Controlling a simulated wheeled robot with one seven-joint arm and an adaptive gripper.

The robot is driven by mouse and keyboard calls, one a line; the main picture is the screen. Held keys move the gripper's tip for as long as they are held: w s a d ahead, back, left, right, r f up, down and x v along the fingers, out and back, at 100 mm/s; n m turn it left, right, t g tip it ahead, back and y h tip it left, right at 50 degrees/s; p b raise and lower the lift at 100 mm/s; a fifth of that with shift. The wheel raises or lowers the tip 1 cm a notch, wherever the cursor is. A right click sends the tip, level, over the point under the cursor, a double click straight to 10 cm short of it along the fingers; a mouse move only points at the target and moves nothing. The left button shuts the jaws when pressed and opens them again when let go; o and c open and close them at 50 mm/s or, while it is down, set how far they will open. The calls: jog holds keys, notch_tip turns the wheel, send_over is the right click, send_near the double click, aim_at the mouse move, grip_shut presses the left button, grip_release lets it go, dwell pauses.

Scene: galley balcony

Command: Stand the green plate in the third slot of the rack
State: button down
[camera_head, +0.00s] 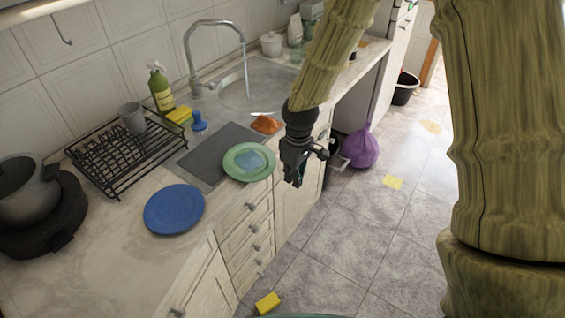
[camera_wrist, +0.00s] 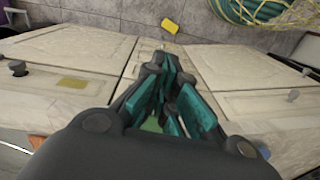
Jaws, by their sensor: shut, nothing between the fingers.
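The green plate (camera_head: 236,167) lies flat at the counter's front edge, partly on a dark grey mat (camera_head: 203,158). The black wire rack (camera_head: 108,160) stands on the counter against the wall, with a grey cup (camera_head: 131,119) at its back. Its separate slots are too small to count. My gripper (camera_head: 294,181) hangs just right of the plate, beyond the counter edge, pointing down and apart from the plate in the picture. In the wrist view my gripper's teal fingers (camera_wrist: 172,112) are shut and hold nothing. A small green patch shows between them; I cannot tell what it is.
A blue plate (camera_head: 174,209) lies in front of the rack. A dark pot (camera_head: 26,190) stands at the left. A purple bag (camera_head: 361,148) sits on the floor.

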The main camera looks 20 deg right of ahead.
notch_tip(320, 180, up, 8)
jog(key=w+d+f+p, duration=0.1)
jog(key=w, duration=0.2)
notch_tip(320, 180, down, 10)
jog(key=w+a+p, duration=0.2)
jog(key=p, duration=0.2)
jog(key=shift+w+a+r+n+h, duration=0.2)
jog(key=shift+w+r+n+h, duration=0.1)
jog(key=shift+n, duration=0.1)
